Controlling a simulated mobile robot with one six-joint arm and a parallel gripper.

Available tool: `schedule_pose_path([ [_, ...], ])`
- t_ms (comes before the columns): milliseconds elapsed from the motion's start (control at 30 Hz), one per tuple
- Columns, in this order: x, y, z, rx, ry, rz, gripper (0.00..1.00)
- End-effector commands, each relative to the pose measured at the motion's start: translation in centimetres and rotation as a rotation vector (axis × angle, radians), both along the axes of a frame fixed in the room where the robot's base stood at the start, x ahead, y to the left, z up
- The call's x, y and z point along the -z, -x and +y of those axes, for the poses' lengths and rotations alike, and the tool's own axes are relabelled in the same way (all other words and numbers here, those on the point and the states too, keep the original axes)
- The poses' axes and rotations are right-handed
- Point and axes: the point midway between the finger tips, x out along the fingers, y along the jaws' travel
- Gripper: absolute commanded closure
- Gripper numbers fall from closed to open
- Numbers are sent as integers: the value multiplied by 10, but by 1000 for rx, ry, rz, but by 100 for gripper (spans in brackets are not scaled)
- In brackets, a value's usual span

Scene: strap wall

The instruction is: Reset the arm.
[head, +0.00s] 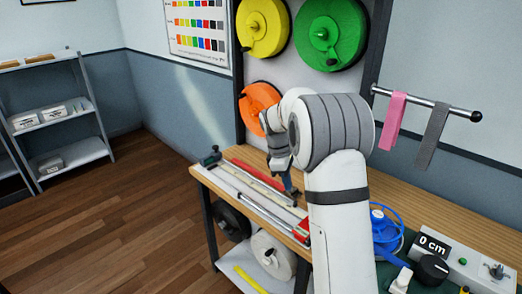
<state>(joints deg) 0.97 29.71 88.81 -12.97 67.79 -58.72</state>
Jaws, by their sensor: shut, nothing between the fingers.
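My arm rises in the foreground in the head view and bends over toward the workbench (445,206). My gripper (290,190) points down over the bench, close to a long measuring rail (258,197) with red and white strips. The fingertips are small here and partly dark; they look closed with nothing held. I cannot tell whether they touch the rail. My arm hides part of the bench and part of the orange reel (256,102).
A yellow reel (258,32) and a green reel (345,45) hang on the wall panel. Pink (393,120) and grey (433,138) straps hang from a rod at right. A blue reel (384,228) and a "0 cm" display (433,246) are on the bench. The left floor is clear.

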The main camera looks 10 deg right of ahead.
Motion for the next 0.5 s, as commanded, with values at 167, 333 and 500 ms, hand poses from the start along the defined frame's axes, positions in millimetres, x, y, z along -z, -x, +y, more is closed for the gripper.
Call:
schedule_pose_path([
  [167, -22, 22, 4, 76, -10, -48, 100],
  [333, -59, 74, 14, 258, -41, -146, 100],
  [500, -84, 135, 24, 462, -86, -243, 100],
])
